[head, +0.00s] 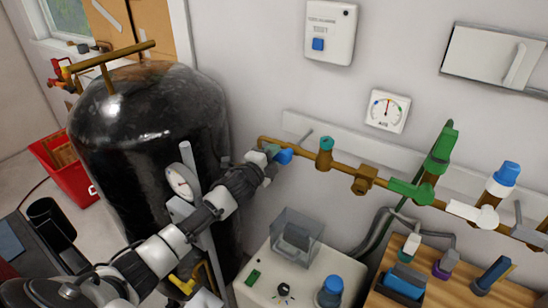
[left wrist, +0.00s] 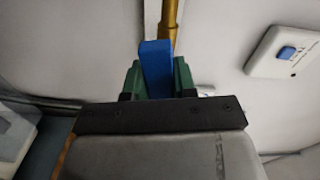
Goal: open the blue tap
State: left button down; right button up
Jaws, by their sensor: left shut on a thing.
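The blue tap handle (head: 285,156) shows in the head view near the left end of the brass pipe (head: 345,169) on the wall. My left gripper (head: 270,154) reaches it from the lower left and is shut on it. In the left wrist view the blue handle (left wrist: 155,66) stands between the two green fingers of my left gripper (left wrist: 155,78), with the brass pipe behind it. The fingers hide part of the handle and its joint with the pipe. My right gripper is in neither view.
A green tap (head: 411,190) and a white tap (head: 472,213) sit further right on the pipe. A black tank (head: 140,125) stands left of my arm. A white cabinet (head: 262,272) and a wooden rack (head: 450,293) lie below the pipe. A gauge (head: 387,110) hangs above.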

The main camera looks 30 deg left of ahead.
pick_arm(q)
jog(key=shift+r+m, duration=0.25)
jog(key=shift+m, duration=0.55)
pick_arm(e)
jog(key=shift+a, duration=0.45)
pick_arm(q)
jog(key=shift+m, duration=0.3)
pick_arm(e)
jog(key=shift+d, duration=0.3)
pick_arm(q)
jog(key=c, duration=0.9)
grip_release()
